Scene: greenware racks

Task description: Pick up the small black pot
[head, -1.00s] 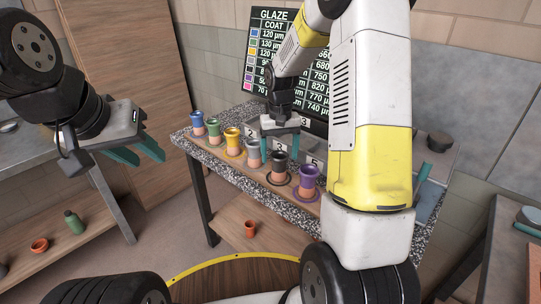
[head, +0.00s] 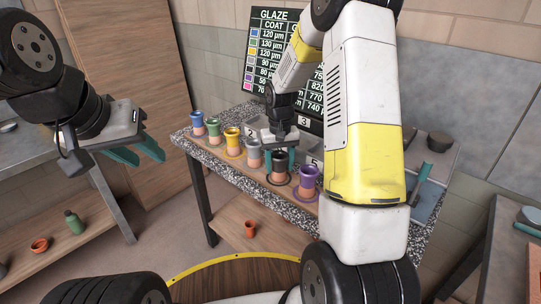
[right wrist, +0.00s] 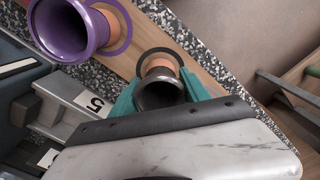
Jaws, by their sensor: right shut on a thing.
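The small black pot (head: 279,168) has a dark flared top and a bare orange foot. It stands in the row on the wooden board, within a dark ring mark. My right gripper (head: 280,155) has come down over it from above, with its teal fingers on either side. In the right wrist view the black pot (right wrist: 159,92) sits between the two fingers (right wrist: 160,97), which are shut on it. The foot is still at the ring, and I cannot see a gap under it. My left gripper (head: 138,153) is open and empty, far to the left.
The purple pot (head: 308,180) stands close on the right and the grey pot (head: 254,158) close on the left. Yellow (head: 233,144), green (head: 214,131) and blue (head: 198,122) pots continue the row. Numbered grey bins (head: 314,163) stand behind.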

